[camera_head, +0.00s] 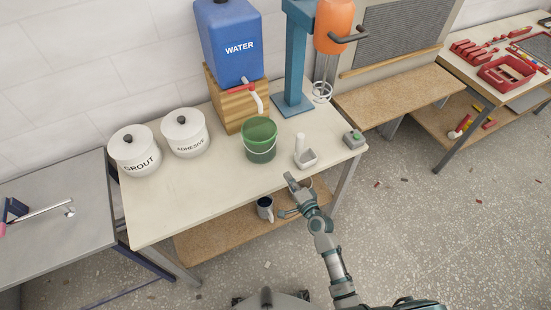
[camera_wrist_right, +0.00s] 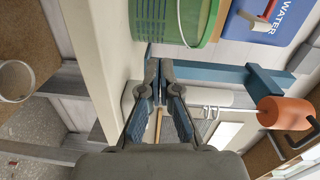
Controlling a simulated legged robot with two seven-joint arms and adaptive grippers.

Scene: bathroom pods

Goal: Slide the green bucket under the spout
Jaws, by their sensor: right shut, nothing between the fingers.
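The green bucket (camera_head: 259,140), with a thin white handle, stands upright on the pale worktop. The white spout (camera_head: 260,104), with a red part, sticks out from the blue WATER container (camera_head: 230,45) on a wooden block (camera_head: 240,108). The bucket is just in front of the spout. My right gripper (camera_head: 288,196) is at the worktop's front edge, in front and right of the bucket, apart from it. In the right wrist view its fingertips (camera_wrist_right: 152,68) meet, empty, with the bucket (camera_wrist_right: 170,20) above them and the spout (camera_wrist_right: 258,22) beyond. My left gripper is not in view.
White GROUT (camera_head: 135,155) and ADHESIVE (camera_head: 186,137) canisters stand left. A small grey tray with a white upright part (camera_head: 304,157) and a grey box with a green top (camera_head: 354,138) stand right. A blue stand (camera_head: 293,75) rises behind. The worktop's front left is clear.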

